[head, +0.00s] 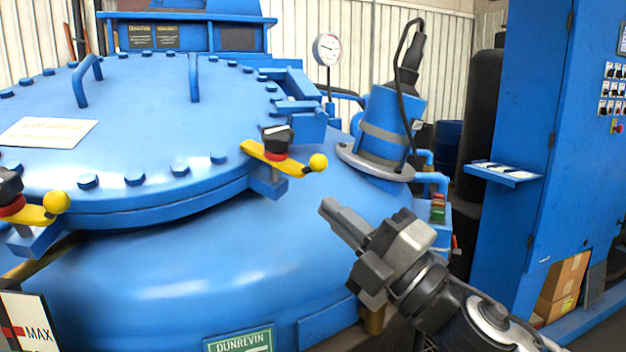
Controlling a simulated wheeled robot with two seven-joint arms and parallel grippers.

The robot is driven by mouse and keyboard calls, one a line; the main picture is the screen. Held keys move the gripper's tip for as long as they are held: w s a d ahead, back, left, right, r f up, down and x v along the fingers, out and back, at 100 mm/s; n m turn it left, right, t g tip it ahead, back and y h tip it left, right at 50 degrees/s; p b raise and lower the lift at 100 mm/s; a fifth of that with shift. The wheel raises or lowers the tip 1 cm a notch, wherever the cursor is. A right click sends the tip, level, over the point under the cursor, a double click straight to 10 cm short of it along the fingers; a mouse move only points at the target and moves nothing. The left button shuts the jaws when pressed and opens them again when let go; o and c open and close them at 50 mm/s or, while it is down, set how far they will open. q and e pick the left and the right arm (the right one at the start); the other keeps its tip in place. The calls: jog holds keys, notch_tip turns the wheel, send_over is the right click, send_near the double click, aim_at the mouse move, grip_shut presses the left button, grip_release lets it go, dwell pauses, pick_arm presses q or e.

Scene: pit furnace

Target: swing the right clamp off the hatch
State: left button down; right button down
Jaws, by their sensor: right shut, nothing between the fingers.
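The blue round hatch (135,110) fills the left of the head view, with bolts around its rim. The right clamp (277,155) is a yellow lever with a red collar and black top, and a yellow ball at its right end. It sits on a blue bracket at the hatch's right edge, and its left end reaches over the rim. A second, similar clamp (34,212) is at the left edge. My right gripper (333,212) is shut and empty, below and to the right of the right clamp's ball, apart from it. My left gripper is not in view.
A blue cylindrical unit (385,125) with a black cable stands behind my right gripper. A dial gauge (327,49) rises at the back. A tall blue cabinet (545,120) with a small shelf (503,174) stands at right. The space between gripper and clamp looks clear.

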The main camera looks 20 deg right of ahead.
aim_at(309, 173)
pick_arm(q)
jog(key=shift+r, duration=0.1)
